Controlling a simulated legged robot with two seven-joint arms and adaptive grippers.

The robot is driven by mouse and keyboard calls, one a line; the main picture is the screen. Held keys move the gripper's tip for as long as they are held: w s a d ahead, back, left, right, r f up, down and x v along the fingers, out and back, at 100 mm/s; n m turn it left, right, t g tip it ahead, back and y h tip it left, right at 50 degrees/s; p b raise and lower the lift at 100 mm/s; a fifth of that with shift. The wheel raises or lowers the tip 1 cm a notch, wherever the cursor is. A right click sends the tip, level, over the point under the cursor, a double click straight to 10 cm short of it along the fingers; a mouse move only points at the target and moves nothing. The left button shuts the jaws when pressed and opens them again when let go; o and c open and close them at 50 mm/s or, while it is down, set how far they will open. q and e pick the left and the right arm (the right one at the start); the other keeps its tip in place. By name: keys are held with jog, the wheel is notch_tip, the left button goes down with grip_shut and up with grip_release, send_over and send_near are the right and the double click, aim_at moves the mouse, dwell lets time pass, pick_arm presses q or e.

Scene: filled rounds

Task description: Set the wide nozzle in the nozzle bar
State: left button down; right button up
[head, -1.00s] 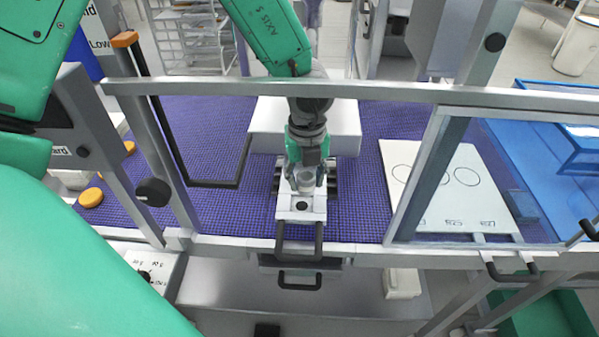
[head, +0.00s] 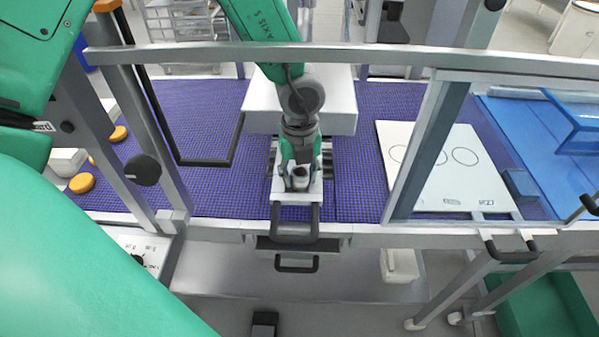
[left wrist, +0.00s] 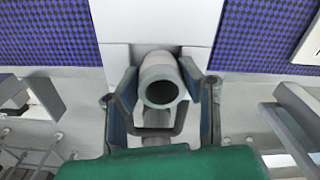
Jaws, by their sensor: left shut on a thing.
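The wide nozzle (left wrist: 160,80) is a light grey, hollow cylinder, and its round dark opening faces the left wrist camera. My left gripper (left wrist: 163,92) is shut on it, with one finger on each side. In the head view the left gripper (head: 299,183) points down over the near part of the nozzle bar, with the nozzle (head: 299,183) between its fingers. The nozzle bar (head: 286,196) is a narrow white block with a dark handle at its near end. The bar's hole is hidden under the nozzle and gripper. I cannot tell whether the nozzle's lower end is in the bar. My right gripper is not in view.
A white block (head: 345,112) stands behind the bar on the purple mat (head: 210,130). A white board with circles (head: 450,185) lies right. Orange discs (head: 81,183) lie left.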

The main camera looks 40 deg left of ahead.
pick_arm(q)
jog(key=shift+s+a, duration=0.1)
jog(key=shift+a, duration=0.55)
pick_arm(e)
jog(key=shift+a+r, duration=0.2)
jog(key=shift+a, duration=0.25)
pick_arm(q)
jog(key=shift+s+d+r, duration=0.1)
jog(key=shift+d, duration=0.3)
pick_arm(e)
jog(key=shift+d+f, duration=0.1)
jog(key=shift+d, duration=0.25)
pick_arm(q)
jog(key=shift+a+f, duration=0.15)
jog(key=shift+f, duration=0.05)
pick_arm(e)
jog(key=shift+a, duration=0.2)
pick_arm(q)
jog(key=c, duration=1)
grip_release()
jog(key=shift+a, duration=0.15)
jog(key=o, duration=0.5)
jog(key=shift+c, duration=0.2)
jog(key=shift+d, duration=0.2)
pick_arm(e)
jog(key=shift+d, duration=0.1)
